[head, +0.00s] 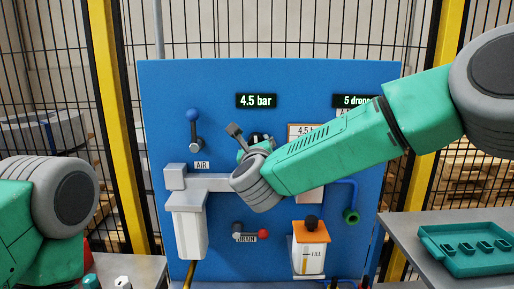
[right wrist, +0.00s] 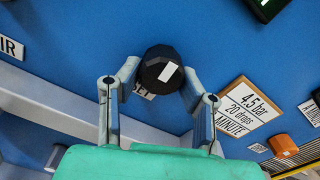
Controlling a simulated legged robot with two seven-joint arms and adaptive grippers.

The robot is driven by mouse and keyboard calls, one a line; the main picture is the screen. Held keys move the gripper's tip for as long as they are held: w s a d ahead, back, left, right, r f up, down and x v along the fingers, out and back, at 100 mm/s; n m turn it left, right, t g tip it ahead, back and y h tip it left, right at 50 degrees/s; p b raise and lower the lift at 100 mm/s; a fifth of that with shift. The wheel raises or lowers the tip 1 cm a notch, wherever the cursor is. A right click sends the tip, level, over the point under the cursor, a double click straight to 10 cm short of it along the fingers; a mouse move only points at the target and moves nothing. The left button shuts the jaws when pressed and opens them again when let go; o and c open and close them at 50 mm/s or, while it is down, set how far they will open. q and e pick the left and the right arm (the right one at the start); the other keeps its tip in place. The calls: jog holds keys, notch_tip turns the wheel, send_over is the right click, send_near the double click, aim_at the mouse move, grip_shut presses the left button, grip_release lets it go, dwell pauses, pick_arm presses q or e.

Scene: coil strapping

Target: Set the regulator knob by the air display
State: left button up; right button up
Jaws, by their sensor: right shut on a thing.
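The regulator knob (right wrist: 158,78) is black and faceted with a white mark, in the middle of the right wrist view. My right gripper (right wrist: 161,84) is shut on it, one finger on each side. In the head view the right gripper (head: 256,142) is at the panel's middle, and my arm and wrist hide most of the knob. The air display (head: 256,101) reads 4.5 bar in green. A card (right wrist: 248,110) beside the knob reads 4.5 bar, 20 drops, MINUTE. My left gripper is out of view; only part of the left arm shows.
A drops display (head: 352,101) is partly hidden by my arm. A green tray (head: 470,262) lies at right.

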jog(key=o, duration=1.1)
jog(key=shift+a+r, duration=0.1)
jog(key=shift+s+a, duration=0.1)
jog(key=shift+s, duration=0.35)
jog(key=s, duration=1.1)
